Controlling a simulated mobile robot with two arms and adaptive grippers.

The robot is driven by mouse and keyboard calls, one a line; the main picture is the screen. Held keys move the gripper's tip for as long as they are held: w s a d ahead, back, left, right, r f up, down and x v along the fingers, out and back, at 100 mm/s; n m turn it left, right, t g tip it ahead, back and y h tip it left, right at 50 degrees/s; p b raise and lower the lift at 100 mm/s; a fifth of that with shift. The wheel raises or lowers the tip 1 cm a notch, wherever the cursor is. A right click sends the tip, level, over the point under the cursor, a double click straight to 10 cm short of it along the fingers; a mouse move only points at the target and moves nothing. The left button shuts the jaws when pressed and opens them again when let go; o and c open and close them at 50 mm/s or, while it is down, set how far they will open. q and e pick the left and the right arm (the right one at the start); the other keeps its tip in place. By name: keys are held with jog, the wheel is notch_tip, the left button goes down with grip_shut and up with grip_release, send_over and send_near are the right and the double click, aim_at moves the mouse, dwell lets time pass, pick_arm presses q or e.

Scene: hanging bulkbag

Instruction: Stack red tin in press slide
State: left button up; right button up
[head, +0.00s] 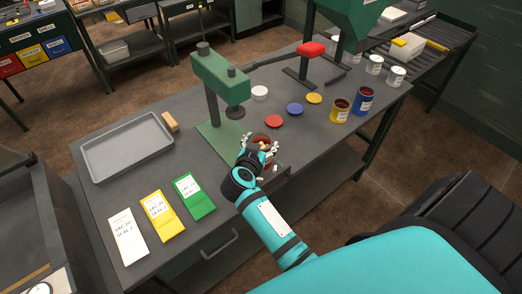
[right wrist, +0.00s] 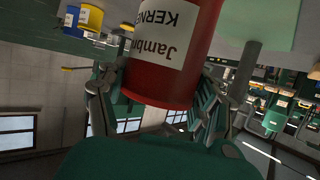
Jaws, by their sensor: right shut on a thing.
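My right gripper (head: 262,148) is shut on the red tin (right wrist: 175,60), near the front edge of the workbench. In the right wrist view the fingers lie on both sides of the tin, and its white label reads upside down. In the head view the gripper mostly hides the tin. The green press (head: 220,74) stands just behind and to the left of the gripper, with a dark round press head (head: 236,112) above its green base plate (head: 213,133). The slide cannot be made out clearly; the gripper may cover part of it. My left gripper is not in view.
On the bench are red (head: 274,121), blue (head: 295,109) and yellow (head: 314,98) lids, a yellow tin (head: 340,110) and a blue tin (head: 363,101). A grey tray (head: 92,165) and three cards, one green (head: 194,197), lie left.

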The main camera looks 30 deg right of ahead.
aim_at(264, 146)
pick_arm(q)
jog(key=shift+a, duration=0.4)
pick_arm(e)
jog(key=shift+f, duration=1.5)
jog(key=shift+f, duration=0.1)
jog(key=shift+f, duration=0.1)
jog(key=o, duration=1.3)
jog(key=shift+f, duration=0.1)
jog(key=shift+o, duration=0.2)
pick_arm(q)
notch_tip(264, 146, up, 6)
jog(key=p, duration=0.5)
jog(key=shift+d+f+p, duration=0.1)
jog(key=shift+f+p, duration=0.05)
jog(key=shift+p, duration=0.2)
pick_arm(e)
jog(key=v, duration=0.8)
jog(key=shift+r, duration=0.25)
